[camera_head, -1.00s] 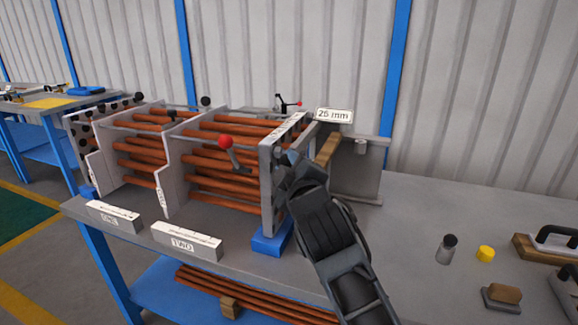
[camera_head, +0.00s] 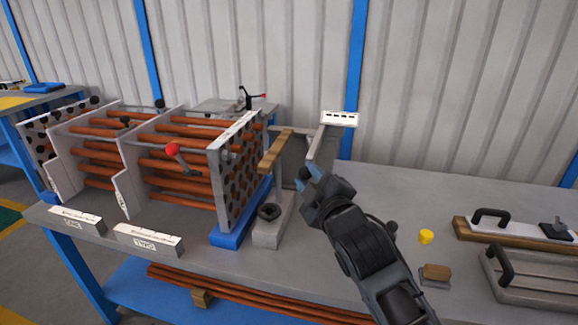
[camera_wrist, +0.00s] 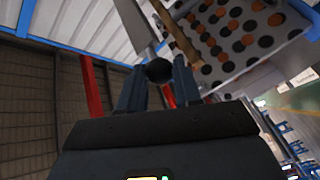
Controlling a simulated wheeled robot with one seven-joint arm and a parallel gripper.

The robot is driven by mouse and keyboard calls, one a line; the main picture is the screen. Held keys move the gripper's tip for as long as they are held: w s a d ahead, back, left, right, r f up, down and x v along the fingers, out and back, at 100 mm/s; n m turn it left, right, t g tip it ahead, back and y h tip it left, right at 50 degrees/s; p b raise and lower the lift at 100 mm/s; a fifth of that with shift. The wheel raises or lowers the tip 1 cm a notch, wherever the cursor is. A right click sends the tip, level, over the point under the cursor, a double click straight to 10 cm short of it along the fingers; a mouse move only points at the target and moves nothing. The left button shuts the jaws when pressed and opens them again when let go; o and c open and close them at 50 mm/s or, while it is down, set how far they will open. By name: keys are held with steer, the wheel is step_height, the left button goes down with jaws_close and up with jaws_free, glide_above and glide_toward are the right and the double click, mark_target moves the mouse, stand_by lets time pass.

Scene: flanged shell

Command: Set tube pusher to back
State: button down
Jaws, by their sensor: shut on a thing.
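The flanged shell's tube bundle, with its copper tubes (camera_head: 175,163), lies on the bench at left. Its perforated grey end plate (camera_head: 240,170) faces right; the wrist view also shows that plate (camera_wrist: 262,42) with dark and copper-filled holes. What looks like the tube pusher, a grey bar (camera_head: 319,143) with a white label (camera_head: 338,118), stands to the right, apart from the end plate. My gripper (camera_head: 305,180) is at its lower end. In the wrist view, my fingers (camera_wrist: 158,80) are shut on a round black knob (camera_wrist: 158,69). The knob's join to the pusher is hidden.
A yellow cap (camera_head: 426,237) and handled tools (camera_head: 510,225) lie at right.

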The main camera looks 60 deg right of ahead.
steer(key=shift+s+d+f, duration=0.1)
steer(key=shift+s+d, duration=0.15)
steer(key=shift+s, duration=0.3)
steer(key=c, duration=0.8)
jaws_free()
steer(key=b+v, duration=0.1)
steer(key=v, duration=0.7)
steer(key=shift+b, duration=0.4)
